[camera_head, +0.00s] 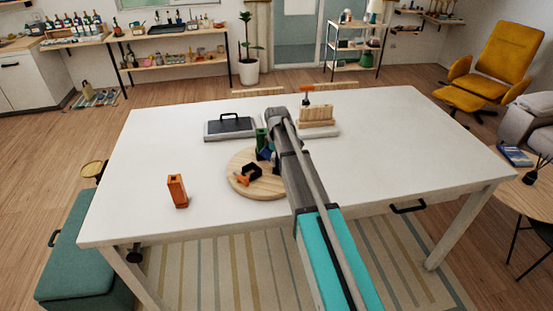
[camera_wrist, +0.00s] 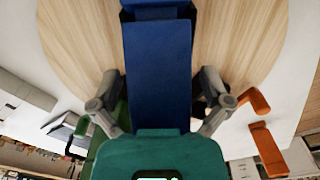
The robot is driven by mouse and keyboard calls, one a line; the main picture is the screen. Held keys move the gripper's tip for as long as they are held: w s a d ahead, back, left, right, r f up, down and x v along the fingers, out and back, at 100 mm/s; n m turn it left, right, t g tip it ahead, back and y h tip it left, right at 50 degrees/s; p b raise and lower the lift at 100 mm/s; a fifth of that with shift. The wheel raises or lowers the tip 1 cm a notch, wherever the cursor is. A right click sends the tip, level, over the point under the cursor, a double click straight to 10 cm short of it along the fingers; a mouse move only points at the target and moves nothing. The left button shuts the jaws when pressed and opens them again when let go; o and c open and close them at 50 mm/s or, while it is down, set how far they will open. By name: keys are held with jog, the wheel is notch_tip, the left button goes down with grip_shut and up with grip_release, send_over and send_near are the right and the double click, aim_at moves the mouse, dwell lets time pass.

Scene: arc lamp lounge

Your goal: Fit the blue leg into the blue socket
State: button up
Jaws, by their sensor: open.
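The blue leg (camera_wrist: 158,75) is a long blue block running between my gripper's two fingers in the wrist view. Its far end meets a wider dark blue piece (camera_wrist: 158,12), which appears to be the blue socket; how deep the leg sits is hidden. My gripper (camera_wrist: 158,92) is open, with a finger on each side of the leg. The round wooden board (camera_wrist: 225,30) lies beyond. In the head view, some blue (camera_head: 265,153) shows on the board (camera_head: 240,160), beside my gripper (camera_head: 268,145) and partly hidden by my arm.
Black and orange pieces (camera_head: 247,174) lie on the board. An upright orange hollow block (camera_head: 177,190) stands left on the white table (camera_head: 140,150). A green piece (camera_head: 261,137) stands close to my gripper. A black-handled case (camera_head: 230,127) and wooden rack (camera_head: 316,115) stand behind. The table's right side is clear.

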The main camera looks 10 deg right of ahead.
jog(key=shift+f, duration=0.1)
notch_tip(320, 180, up, 14)
jog(key=p, duration=1.3)
jog(key=shift+p, duration=0.4)
jog(key=s+m, duration=1.2)
jog(key=s, duration=1.7)
jog(key=shift+d, duration=0.2)
jog(key=shift+s, duration=0.1)
notch_tip(320, 180, down, 10)
jog(key=b, duration=0.9)
jog(key=shift+r, duration=0.25)
